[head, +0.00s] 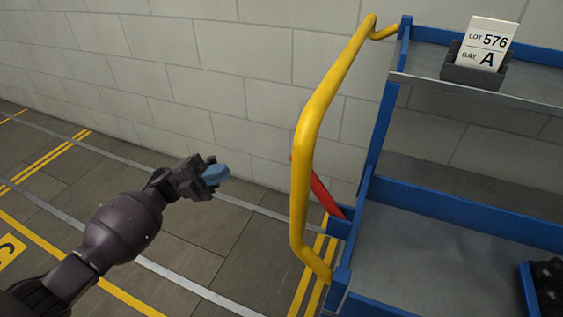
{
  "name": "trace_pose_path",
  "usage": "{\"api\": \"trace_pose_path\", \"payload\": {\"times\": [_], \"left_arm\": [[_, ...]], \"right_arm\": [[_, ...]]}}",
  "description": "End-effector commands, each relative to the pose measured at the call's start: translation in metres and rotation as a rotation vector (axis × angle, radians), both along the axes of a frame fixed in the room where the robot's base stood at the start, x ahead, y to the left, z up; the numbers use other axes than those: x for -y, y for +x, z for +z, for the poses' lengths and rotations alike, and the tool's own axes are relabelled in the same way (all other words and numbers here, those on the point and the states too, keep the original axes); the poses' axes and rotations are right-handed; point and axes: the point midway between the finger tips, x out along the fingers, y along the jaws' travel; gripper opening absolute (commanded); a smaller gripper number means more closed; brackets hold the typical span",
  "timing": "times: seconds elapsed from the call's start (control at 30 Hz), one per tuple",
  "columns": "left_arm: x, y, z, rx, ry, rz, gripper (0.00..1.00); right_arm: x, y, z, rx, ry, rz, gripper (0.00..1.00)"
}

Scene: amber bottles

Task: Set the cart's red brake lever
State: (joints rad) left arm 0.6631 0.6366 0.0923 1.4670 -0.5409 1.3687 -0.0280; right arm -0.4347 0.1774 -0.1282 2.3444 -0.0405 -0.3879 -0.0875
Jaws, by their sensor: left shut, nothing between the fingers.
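The red brake lever (321,193) is on the left end of the blue cart (369,150). It slants up and to the left from a blue bracket. The yellow push handle (304,150) crosses in front of it and hides part of it. The lever's top end shows just left of the handle. My left gripper (216,174) is to the left of the handle and lever, apart from both. Its blue fingertips are shut and empty, pointing right. My right gripper is not in view.
A sign (485,45) reading LOT 576, BAY A stands in a dark holder on the upper shelf. A blue crate with dark contents (529,290) is at the lower right. A block wall (180,70) rises behind. Floor left of the cart is clear.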

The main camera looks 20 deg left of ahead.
Motion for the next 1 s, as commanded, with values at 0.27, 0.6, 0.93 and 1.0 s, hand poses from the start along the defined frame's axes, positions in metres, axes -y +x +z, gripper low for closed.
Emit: {"api": "trace_pose_path", "payload": {"times": [0.27,0.6,0.93,1.0], "left_arm": [[0.000,0.001,0.001,0.007,0.003,-0.007,0.00],[0.016,0.004,0.008,0.008,0.002,-0.007,0.00],[0.067,0.013,0.033,0.008,0.001,-0.007,0.00],[0.078,0.014,0.038,0.007,0.000,-0.009,0.00]], "right_arm": [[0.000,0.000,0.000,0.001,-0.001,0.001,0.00],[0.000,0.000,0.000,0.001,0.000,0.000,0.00],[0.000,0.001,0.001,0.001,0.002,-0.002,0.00],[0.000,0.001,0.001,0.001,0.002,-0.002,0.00]]}}
